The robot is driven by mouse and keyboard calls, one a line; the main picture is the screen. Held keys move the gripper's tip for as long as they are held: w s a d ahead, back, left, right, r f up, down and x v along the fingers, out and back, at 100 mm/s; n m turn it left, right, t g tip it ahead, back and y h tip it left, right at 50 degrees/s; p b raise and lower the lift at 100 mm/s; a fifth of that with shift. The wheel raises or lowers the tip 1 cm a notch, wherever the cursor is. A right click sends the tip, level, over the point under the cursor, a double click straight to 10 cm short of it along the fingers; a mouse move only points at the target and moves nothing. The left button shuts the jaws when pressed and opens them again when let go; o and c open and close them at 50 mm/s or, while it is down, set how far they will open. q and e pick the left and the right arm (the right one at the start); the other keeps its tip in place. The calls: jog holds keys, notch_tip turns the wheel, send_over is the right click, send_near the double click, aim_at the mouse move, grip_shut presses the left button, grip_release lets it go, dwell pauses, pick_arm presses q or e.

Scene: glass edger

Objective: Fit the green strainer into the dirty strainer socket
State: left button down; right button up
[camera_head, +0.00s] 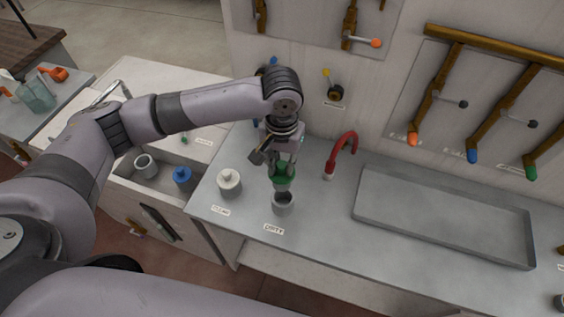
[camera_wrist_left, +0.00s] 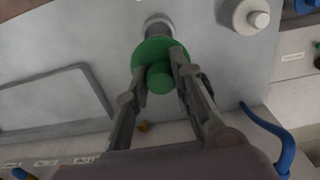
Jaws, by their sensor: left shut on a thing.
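My left gripper (camera_head: 283,170) points down and is shut on the green strainer (camera_head: 284,181). The strainer is upright, its green top in the fingers and a grey body below. The dirty strainer socket (camera_head: 283,206), a grey cup behind the DIRTY label, is just below it. The strainer's lower end overlaps the socket's far rim in the head view; I cannot tell whether it touches. In the left wrist view the fingers grip the green knob (camera_wrist_left: 161,78), with a grey round rim (camera_wrist_left: 158,22) beyond it. My right gripper is out of view.
A white-topped strainer (camera_head: 229,182) sits at the CLEAN label, left of the dirty socket. A red tap (camera_head: 342,152) stands to the right, then a shallow grey tray (camera_head: 440,212). A blue-topped strainer (camera_head: 182,178) and a grey cup (camera_head: 146,166) are in the left basin.

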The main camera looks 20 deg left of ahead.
aim_at(283, 177)
pick_arm(q)
jog(key=shift+d+r+p, duration=0.15)
jog(key=shift+d+p, duration=0.05)
jog(key=shift+p, duration=0.3)
jog(key=shift+f, duration=0.2)
notch_tip(283, 177, down, 3)
jog(key=shift+r, duration=0.1)
jog(key=shift+f, duration=1.3)
jog(key=shift+f+b, duration=0.25)
jog(key=shift+b, duration=0.05)
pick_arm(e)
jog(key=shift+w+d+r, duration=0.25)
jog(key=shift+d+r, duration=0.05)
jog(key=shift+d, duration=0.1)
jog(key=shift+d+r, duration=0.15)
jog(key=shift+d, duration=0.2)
pick_arm(q)
jog(key=shift+p, duration=0.65)
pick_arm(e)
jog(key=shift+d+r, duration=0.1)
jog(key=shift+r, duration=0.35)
